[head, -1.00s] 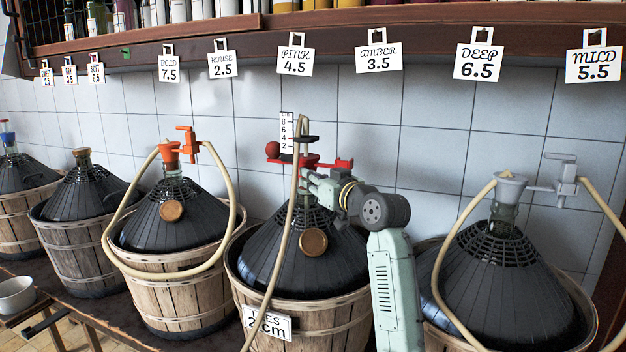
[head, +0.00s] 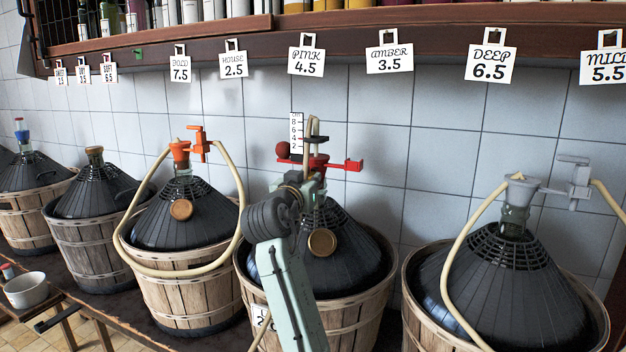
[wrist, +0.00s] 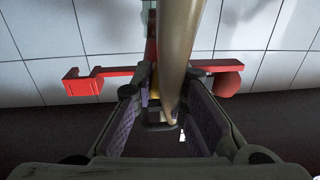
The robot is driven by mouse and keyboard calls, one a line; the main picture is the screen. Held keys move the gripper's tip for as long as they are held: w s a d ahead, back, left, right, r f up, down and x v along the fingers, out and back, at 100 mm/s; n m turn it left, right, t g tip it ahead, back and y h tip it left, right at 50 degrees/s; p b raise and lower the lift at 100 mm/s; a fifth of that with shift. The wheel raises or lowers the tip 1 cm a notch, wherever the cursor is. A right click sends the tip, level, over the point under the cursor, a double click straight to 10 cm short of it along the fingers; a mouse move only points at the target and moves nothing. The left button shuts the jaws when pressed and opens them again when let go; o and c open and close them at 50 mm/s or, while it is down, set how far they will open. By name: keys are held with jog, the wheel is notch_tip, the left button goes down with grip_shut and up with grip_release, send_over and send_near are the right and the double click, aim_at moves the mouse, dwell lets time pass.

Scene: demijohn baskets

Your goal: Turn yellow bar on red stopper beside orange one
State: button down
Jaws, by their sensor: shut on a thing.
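The red stopper (head: 318,162) sits on the neck of a black-topped demijohn in a basket, right of the orange stopper (head: 180,150). A red ball stands out on its left and a red arm on its right; these show swapped in the wrist view (wrist: 112,71). My gripper (head: 310,183) is at the stopper, reaching up from the front. In the wrist view, my gripper (wrist: 158,92) is closed around a small yellow piece, the yellow bar (wrist: 154,82), largely hidden behind a pale hose (wrist: 178,50). The bar cannot be made out in the head view.
The pale hose runs up over the red stopper, close to my gripper. A grey stopper (head: 522,184) with a tap and hose stands at right. A shelf edge with hanging price cards (head: 306,61) is above. A tiled wall is behind. A white bowl (head: 25,290) is at lower left.

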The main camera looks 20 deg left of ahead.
jog(key=shift+a+m+h, duration=0.25)
jog(key=shift+m+h, duration=0.25)
jog(key=shift+h, duration=0.6)
jog(key=c, duration=1.6)
grip_release()
jog(key=s, duration=1.2)
jog(key=shift+a, duration=0.25)
